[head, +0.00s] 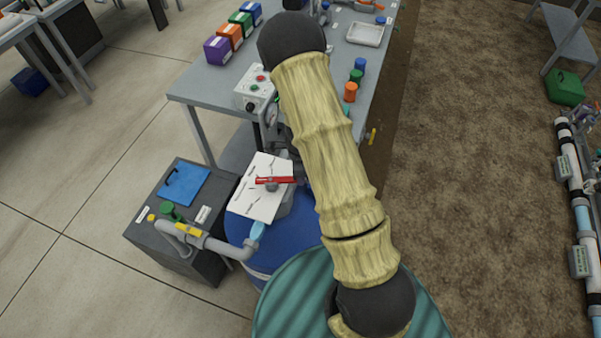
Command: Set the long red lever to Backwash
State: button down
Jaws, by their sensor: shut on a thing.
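The long red lever (275,180) lies roughly level across a white label plate (257,205) with several dark marks and small print, too small to read. The plate sits on a grey valve body above a blue tank (290,245). The lever's left end is over the plate, and its right end reaches the dark parts of my gripper (296,176). My gripper is shut on the lever near that right end. My arm hides much of the gripper and the area right of the plate.
A workbench (205,86) with a control box (256,86) is behind. Open floor lies left.

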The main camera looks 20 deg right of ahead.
jog(key=c, duration=1.3)
grip_release()
jog(key=shift+r, duration=0.1)
notch_tip(320, 180, up, 17)
jog(key=shift+r, duration=0.15)
jog(key=s+r+n+t, duration=0.1)
jog(key=s+r+n, duration=0.1)
jog(key=s+n, duration=0.2)
jog(key=s+r+n, duration=0.2)
jog(key=s+n, duration=0.3)
jog(key=n, duration=0.5)
jog(key=s+a+r+n+t, duration=0.1)
jog(key=s+r+n, duration=0.1)
jog(key=s+n, duration=0.2)
jog(key=shift+s+r+n+t, duration=0.1)
jog(key=shift+s+n+t, duration=0.1)
jog(key=shift+n, duration=0.5)
jog(key=shift+s+r+n+t, duration=0.1)
jog(key=shift+s+n, duration=0.1)
jog(key=shift+n, duration=0.5)
